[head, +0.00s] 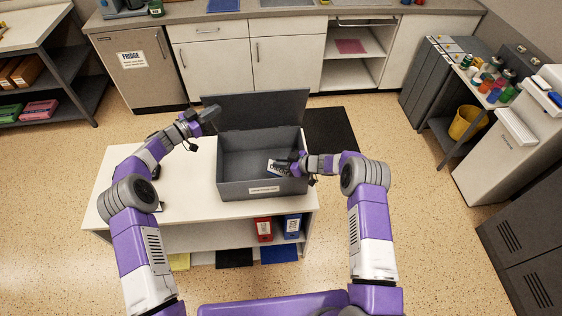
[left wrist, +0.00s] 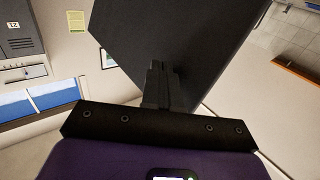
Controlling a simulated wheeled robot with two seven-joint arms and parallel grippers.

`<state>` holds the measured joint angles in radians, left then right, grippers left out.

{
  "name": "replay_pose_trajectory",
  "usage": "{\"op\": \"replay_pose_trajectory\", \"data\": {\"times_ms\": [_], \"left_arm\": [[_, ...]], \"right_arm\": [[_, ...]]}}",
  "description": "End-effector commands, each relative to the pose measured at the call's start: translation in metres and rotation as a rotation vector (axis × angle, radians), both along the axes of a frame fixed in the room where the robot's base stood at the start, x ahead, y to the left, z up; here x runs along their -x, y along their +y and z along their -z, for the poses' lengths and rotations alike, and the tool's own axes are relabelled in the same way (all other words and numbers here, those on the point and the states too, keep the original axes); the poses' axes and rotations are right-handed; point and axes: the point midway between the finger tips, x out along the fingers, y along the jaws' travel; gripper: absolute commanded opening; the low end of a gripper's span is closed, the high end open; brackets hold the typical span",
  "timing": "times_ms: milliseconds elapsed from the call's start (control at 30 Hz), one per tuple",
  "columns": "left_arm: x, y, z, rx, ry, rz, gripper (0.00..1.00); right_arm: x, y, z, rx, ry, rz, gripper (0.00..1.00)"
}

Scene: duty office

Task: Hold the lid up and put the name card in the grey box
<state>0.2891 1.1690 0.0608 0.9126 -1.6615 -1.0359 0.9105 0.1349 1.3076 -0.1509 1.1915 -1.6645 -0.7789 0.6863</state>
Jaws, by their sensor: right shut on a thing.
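The grey box (head: 232,187) stands on the white table with its top open. Its dark grey lid (head: 262,106) is raised at the back edge, and it also fills much of the left wrist view (left wrist: 185,40). My left gripper (head: 210,115) is at the lid's left side. In the left wrist view its fingers (left wrist: 157,72) are together, against or just in front of the lid; the exact contact is unclear. My right gripper (head: 297,160) is shut on the white name card (head: 278,168) with dark lettering, over the box opening near its right wall.
The white table (head: 120,190) has bare room left of the box. A red binder (head: 264,229) and a blue binder (head: 292,226) stand on the shelf below. Cabinets line the back. A cart with bottles and a yellow bucket (head: 466,122) are at the right.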

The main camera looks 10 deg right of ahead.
Motion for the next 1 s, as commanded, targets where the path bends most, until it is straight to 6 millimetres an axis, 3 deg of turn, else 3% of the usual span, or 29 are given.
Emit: {"op": "replay_pose_trajectory", "data": {"times_ms": [400, 433, 600, 1000], "left_arm": [[0.000, 0.000, 0.000, 0.000, 0.000, 0.000, 0.00], [0.000, 0.000, 0.000, 0.000, 0.000, 0.000, 0.00], [0.000, 0.000, 0.000, 0.000, 0.000, 0.000, 0.00], [0.000, 0.000, 0.000, 0.000, 0.000, 0.000, 0.00]], "right_arm": [[0.000, 0.000, 0.013, 0.000, 0.001, 0.000, 0.00], [0.000, 0.000, 0.013, -0.001, 0.000, 0.000, 0.20], [0.000, 0.000, 0.013, 0.000, 0.001, 0.000, 0.46], [0.000, 0.000, 0.013, 0.000, 0.001, 0.000, 0.46]]}}
